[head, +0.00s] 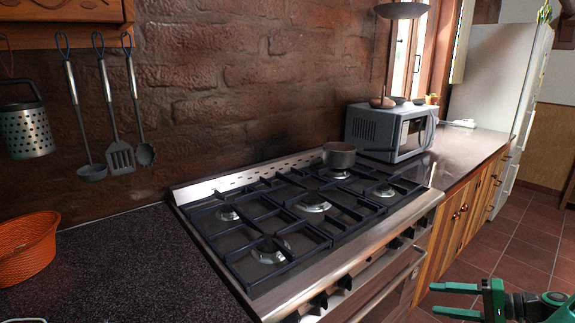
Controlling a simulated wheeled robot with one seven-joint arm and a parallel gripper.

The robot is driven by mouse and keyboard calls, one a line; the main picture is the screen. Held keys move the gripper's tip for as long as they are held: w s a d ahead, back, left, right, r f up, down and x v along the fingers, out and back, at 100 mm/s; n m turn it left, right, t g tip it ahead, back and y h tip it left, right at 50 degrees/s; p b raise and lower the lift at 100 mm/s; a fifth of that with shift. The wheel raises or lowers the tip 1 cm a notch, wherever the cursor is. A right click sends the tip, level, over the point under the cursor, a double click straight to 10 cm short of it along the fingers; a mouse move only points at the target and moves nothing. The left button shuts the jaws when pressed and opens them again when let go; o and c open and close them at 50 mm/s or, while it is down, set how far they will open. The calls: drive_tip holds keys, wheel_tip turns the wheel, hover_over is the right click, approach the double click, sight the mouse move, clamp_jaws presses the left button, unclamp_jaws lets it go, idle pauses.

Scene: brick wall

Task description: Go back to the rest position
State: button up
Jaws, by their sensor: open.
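My gripper (456,300) is green and shows at the bottom right of the head view. Its two fingers point left and stand apart, with nothing between them. It is in front of the stove's right end, over the tiled floor in the picture. The rest of my arm runs off the lower right edge.
A gas stove (300,215) with black grates fills the middle. A pot (339,156) stands on a back burner, beside a microwave (391,131). An orange basket (28,250) sits on the dark left counter (125,265). Tiled floor (515,250) is clear at right.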

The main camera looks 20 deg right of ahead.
drive_tip(key=a+r+n+g, duration=0.2)
drive_tip(key=a+g, duration=0.4)
drive_tip(key=s+a+r+n+g+h, duration=0.2)
drive_tip(key=s+a+r+g+h, duration=0.2)
drive_tip(key=s+a+r+h, duration=0.5)
drive_tip(key=shift+s+a+r+g, duration=0.3)
drive_tip(key=shift+s+a+r, duration=0.95)
drive_tip(key=shift+s+r, duration=1.75)
drive_tip(key=shift+w+r, duration=0.55)
drive_tip(key=shift+w, duration=0.1)
drive_tip(key=shift+w+f, duration=0.25)
drive_tip(key=shift+w, duration=0.35)
clamp_jaws()
